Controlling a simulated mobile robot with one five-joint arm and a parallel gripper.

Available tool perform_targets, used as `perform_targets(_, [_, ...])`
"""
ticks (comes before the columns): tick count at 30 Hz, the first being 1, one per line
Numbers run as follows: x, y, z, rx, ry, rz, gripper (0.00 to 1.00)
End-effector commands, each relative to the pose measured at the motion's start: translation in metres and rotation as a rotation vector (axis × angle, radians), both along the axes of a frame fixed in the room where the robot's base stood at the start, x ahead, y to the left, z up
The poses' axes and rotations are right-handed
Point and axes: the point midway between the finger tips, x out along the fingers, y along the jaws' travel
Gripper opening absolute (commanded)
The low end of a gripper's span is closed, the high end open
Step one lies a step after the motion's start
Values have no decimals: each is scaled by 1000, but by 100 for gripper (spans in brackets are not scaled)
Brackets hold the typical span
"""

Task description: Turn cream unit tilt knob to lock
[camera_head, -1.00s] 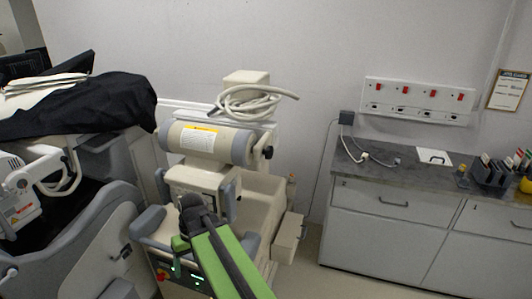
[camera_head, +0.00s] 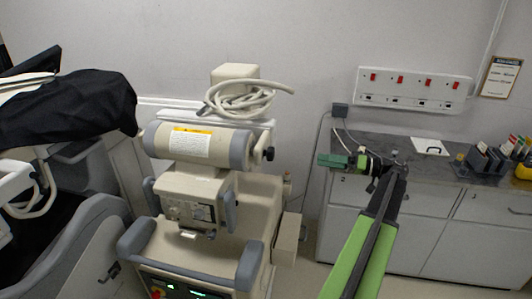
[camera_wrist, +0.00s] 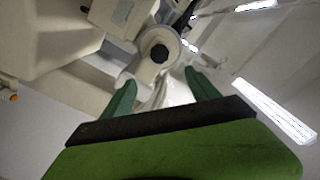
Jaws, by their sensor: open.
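The cream unit (camera_head: 190,195) stands left of centre in the head view, with a horizontal cylinder on top. A black knob (camera_head: 267,154) sits at the cylinder's right end. In the wrist view the round black knob (camera_wrist: 160,53) faces me on a pale round mount, just beyond and between the fingertips. My gripper (camera_head: 328,160) is to the right of the knob, its green fingers pointing left towards it, with a gap between. The wrist view shows my gripper (camera_wrist: 160,85) open with nothing between the fingers. The knob's markings cannot be read.
A coiled cream hose (camera_head: 243,103) lies on top of the unit. A grey-topped counter (camera_head: 390,150) with drawers stands behind my arm at the right. A black-draped cart (camera_head: 70,110) is at the far left. Floor shows between unit and counter.

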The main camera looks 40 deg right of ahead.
Motion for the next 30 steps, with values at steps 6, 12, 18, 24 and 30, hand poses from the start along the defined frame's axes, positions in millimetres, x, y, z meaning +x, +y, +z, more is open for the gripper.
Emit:
perform_targets(6, [35, 25, 0, 1, 3, 16, 69])
perform_targets(12, [81, 55, 0, 2, 5, 23, 69])
perform_targets(18, [124, 81, 0, 2, 5, 24, 69])
perform_targets(24, [152, 98, 0, 2, 5, 24, 69])
perform_targets(30, [160, 102, 0, 2, 5, 21, 69])
